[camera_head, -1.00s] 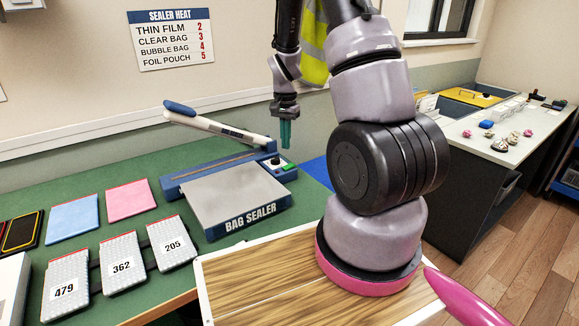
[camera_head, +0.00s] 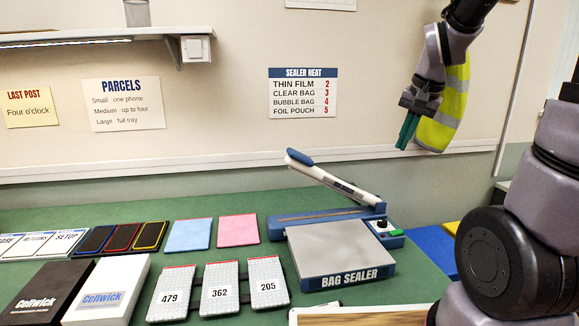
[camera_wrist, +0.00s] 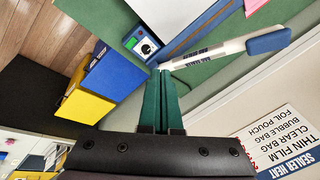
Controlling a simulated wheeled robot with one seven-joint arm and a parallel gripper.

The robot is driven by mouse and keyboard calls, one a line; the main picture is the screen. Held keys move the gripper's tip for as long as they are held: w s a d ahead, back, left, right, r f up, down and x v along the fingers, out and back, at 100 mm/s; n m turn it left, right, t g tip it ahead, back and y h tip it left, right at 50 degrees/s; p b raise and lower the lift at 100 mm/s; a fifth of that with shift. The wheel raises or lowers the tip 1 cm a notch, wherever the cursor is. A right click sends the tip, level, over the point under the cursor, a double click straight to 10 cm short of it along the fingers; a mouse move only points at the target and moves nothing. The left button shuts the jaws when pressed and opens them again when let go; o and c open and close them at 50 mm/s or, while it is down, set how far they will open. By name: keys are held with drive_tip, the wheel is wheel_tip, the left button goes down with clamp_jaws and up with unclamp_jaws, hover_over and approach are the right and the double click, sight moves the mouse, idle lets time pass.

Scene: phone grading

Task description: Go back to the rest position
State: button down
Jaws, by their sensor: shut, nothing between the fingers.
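My gripper (camera_head: 407,131) hangs in the air at the upper right of the head view, in front of the wall and a yellow hi-vis vest. Its green fingers are together with nothing between them. In the wrist view the shut fingers (camera_wrist: 161,100) point towards the bag sealer's dial and lever hinge, apart from them. The bag sealer (camera_head: 345,250) stands on the green bench below and left of my gripper, its white lever (camera_head: 335,178) raised.
Numbered grey pouches (camera_head: 220,285), pink (camera_head: 238,230) and blue sheets (camera_head: 188,234), dark phones (camera_head: 122,237) and two boxes (camera_head: 110,290) lie on the bench. A shelf (camera_head: 105,37) juts from the wall at upper left. A blue block (camera_wrist: 115,70) lies right of the sealer.

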drive_tip(key=s+a+r+n+t, duration=0.2)
drive_tip(key=s+a+r+t, duration=0.1)
drive_tip(key=s+r, duration=0.6)
drive_tip(key=s, duration=0.4)
drive_tip(key=shift+s+r+n+y, duration=0.3)
drive_tip(key=shift+s+r+n, duration=0.05)
drive_tip(key=shift+s+n, duration=0.05)
drive_tip(key=shift+a, duration=0.1)
idle(0.7)
